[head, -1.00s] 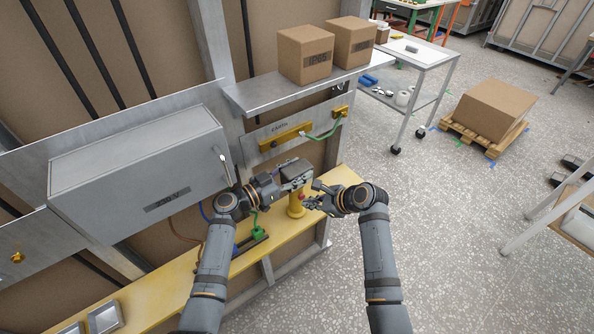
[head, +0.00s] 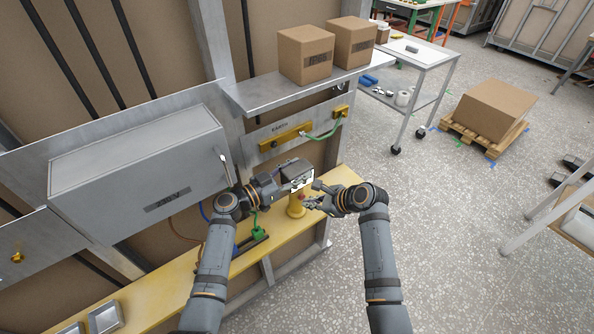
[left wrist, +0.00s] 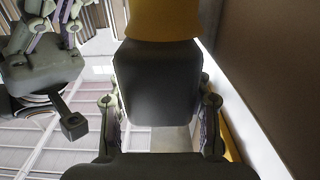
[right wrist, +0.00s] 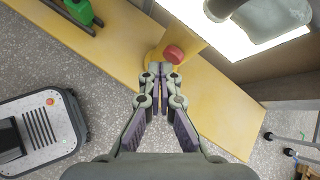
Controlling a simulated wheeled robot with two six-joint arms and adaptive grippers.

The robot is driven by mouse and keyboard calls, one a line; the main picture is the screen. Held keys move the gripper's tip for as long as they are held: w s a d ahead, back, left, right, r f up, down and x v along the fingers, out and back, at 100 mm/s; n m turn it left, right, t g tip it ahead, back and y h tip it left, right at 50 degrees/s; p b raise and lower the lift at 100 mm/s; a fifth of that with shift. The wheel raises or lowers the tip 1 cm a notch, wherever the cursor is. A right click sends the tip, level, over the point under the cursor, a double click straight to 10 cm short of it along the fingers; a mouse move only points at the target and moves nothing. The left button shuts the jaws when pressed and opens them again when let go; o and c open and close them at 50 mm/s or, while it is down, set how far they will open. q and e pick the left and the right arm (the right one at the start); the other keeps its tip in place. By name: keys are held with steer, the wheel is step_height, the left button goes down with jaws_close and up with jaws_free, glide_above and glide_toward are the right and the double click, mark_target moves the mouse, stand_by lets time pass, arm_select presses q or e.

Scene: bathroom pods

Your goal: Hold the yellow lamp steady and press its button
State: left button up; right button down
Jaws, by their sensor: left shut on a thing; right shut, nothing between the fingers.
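The yellow lamp (head: 296,207) stands on the yellow bench, with a dark head and a bright white lit face (right wrist: 225,28). Its red button (right wrist: 173,54) faces my right gripper. My left gripper (head: 283,183) is shut on the lamp's head; in the left wrist view the dark head (left wrist: 158,85) sits between the fingers, with the yellow body (left wrist: 164,18) beyond. My right gripper (right wrist: 160,75) is shut and empty, its fingertips right by the red button. I cannot tell whether they touch it.
The yellow bench (head: 200,275) carries a green item (head: 258,234) left of the lamp. A grey cabinet (head: 140,165) and a shelf with cardboard boxes (head: 305,55) are on the wall.

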steer(key=shift+s+d, duration=0.1)
steer(key=s+d, duration=0.1)
steer(key=s, duration=0.1)
steer(key=s+d, duration=0.2)
steer(key=shift+s+d, duration=0.2)
steer(key=shift+s, duration=0.2)
arm_select(q)
steer(key=o, duration=1.5)
steer(key=shift+o, duration=0.2)
